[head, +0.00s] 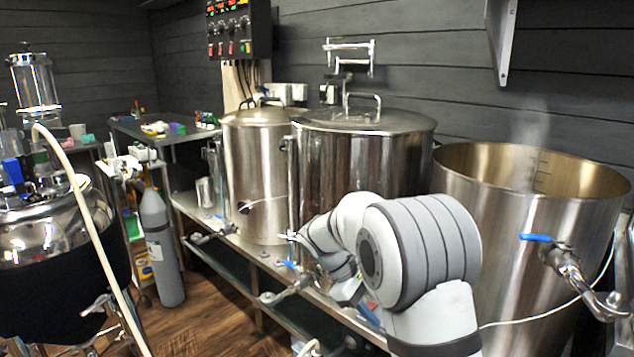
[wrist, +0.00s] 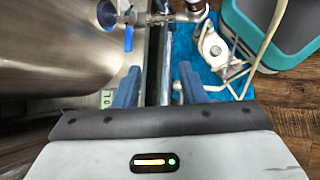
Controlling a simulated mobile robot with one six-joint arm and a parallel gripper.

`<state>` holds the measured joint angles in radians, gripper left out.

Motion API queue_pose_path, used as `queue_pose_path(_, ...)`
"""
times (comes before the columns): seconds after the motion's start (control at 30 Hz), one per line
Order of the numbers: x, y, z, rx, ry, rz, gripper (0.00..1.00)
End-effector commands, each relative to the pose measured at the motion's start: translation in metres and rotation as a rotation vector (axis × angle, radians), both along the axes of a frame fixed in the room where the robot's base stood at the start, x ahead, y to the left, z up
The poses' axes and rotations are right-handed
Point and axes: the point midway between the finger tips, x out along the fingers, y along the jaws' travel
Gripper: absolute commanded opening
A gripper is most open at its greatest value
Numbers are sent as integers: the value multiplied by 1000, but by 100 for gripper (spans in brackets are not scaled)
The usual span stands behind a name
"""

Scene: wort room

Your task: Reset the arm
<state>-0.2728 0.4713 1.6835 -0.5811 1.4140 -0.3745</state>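My arm, white and grey, stands in the lower middle of the head view, folded in front of the steel kettles. My gripper (wrist: 158,88) shows in the wrist view with its two blue fingers apart. It is open, and no object is held between the fingers. It points down past the side of a steel vessel (wrist: 50,50) on the left. In the head view my arm links hide most of the gripper.
An open steel kettle (head: 530,190) stands close on the right; its blue-handled valve (head: 536,237) sticks out. Lidded kettles (head: 365,160) stand behind my arm. In the wrist view, a pipe valve (wrist: 107,14) and a grey-teal bin (wrist: 270,35) lie beyond the fingers.

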Motion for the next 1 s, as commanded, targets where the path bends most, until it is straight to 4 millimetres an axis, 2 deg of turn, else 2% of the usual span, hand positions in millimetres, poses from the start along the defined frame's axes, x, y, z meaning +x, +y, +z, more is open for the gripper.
queue_pose_path(0.03, -15, -7, 32, 38, -36, -37, 37)
queue_pose_path(0.1, -34, -13, 56, 92, -83, -90, 37)
queue_pose_path(0.3, -90, -24, 116, 238, -221, -245, 37)
queue_pose_path(0.5, -147, -29, 165, 376, -365, -413, 37)
queue_pose_path(0.7, -201, -28, 204, 507, -509, -589, 37)
queue_pose_path(0.8, -221, -26, 215, 560, -573, -664, 37)
queue_pose_path(1.0, -244, -23, 224, 623, -647, -757, 37)
